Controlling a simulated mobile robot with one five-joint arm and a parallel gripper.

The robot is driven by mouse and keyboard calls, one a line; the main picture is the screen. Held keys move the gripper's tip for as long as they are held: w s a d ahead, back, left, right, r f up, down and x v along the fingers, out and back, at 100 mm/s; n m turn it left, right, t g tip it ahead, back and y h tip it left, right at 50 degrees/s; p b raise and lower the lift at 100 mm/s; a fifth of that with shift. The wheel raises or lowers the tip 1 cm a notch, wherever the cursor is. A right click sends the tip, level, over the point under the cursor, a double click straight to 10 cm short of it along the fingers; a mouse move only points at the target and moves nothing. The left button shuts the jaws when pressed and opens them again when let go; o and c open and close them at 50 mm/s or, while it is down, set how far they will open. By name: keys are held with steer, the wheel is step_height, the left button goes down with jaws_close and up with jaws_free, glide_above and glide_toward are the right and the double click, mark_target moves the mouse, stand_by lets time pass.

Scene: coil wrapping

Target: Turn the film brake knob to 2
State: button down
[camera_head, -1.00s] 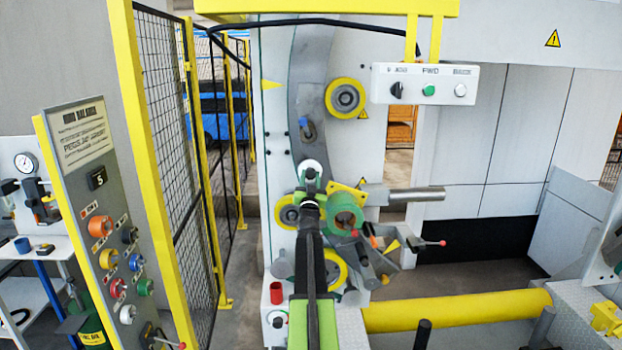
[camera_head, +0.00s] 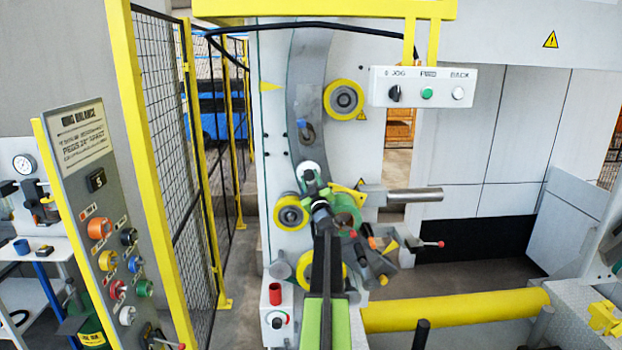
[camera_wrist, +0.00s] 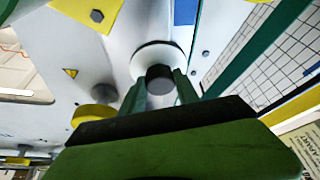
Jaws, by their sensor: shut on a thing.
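The film brake knob is a dark grey round knob (camera_wrist: 160,77) on a white disc (camera_wrist: 158,56), seen in the wrist view. The disc also shows in the head view (camera_head: 312,168) on the grey curved part of the machine. My gripper (camera_wrist: 161,86) has its two green fingers on either side of the knob and is shut on it. In the head view my gripper (camera_head: 314,184) reaches up to the disc and hides the knob. No scale number or pointer on the knob can be read.
Yellow rollers (camera_head: 344,99) and a green roll (camera_head: 347,212) sit close around my gripper. A metal bar (camera_head: 413,195) sticks out to the right. A yellow-framed mesh fence (camera_head: 163,130) and a panel of coloured pegs (camera_head: 90,170) stand at the left.

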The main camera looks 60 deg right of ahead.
steer(key=shift+n+y, duration=0.3)
steer(key=shift+n, duration=0.6)
steer(key=c, duration=0.9)
jaws_free()
steer(key=shift+a+r, duration=0.1)
steer(key=shift+a, duration=0.05)
steer(key=b+v, duration=0.5)
steer(key=v, duration=1.2)
steer(key=shift+s+f, duration=0.25)
steer(key=shift+f, duration=0.05)
